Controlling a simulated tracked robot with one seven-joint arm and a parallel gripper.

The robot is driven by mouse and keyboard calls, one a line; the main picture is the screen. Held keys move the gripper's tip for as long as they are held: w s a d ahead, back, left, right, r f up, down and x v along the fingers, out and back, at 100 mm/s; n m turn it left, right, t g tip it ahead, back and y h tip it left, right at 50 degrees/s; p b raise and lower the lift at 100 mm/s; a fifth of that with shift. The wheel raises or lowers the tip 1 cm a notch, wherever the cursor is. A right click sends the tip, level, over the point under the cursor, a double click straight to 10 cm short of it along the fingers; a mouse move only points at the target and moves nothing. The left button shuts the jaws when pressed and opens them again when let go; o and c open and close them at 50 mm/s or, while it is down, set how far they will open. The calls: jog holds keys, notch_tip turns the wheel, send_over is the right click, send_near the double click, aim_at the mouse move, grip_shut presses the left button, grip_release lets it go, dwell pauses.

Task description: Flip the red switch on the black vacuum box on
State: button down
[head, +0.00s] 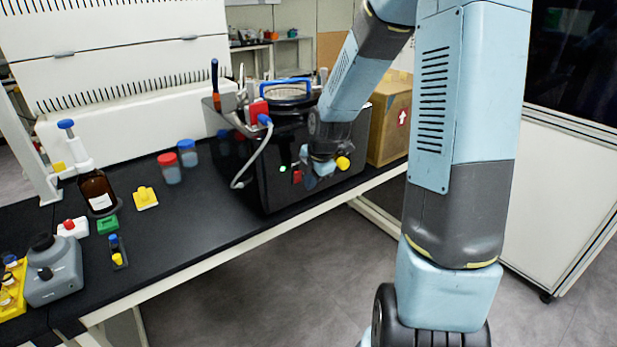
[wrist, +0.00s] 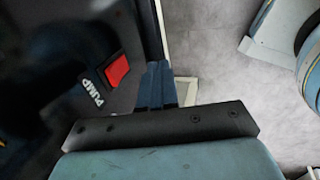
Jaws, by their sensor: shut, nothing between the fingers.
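The black vacuum box (head: 262,165) stands on the black bench, with a blue-handled lid on top. Its red switch (head: 297,176) is on the front face, close to a small lit green light (head: 283,169). In the wrist view the red switch (wrist: 117,71) sits beside a white "PUMP" label (wrist: 91,92). My gripper (head: 318,172) is in front of the box face, just right of the switch. In the wrist view its shut, empty fingers (wrist: 157,82) are to the right of the switch, apart from it in the picture. Whether the switch is on is unclear.
A yellow knob (head: 343,163) is right of my gripper. A white hose (head: 250,160) hangs at the box's left. A cardboard box (head: 391,120) stands behind right. Bottles, jars and a grey device (head: 52,272) stand on the left bench. The floor in front is clear.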

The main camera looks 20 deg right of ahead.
jog(key=s+v, duration=0.2)
jog(key=v, duration=0.7)
jog(key=shift+d+f, duration=0.35)
jog(key=s+r+m+t, duration=0.1)
jog(key=s+r+m, duration=0.7)
jog(key=s+m, duration=0.2)
jog(key=s+r+m+t+h, duration=0.1)
jog(key=s+r+m, duration=0.6)
jog(key=s+m, duration=0.4)
jog(key=shift+s+a+r+m, duration=0.25)
jog(key=shift+a+r+m, duration=0.15)
jog(key=shift+a, duration=0.05)
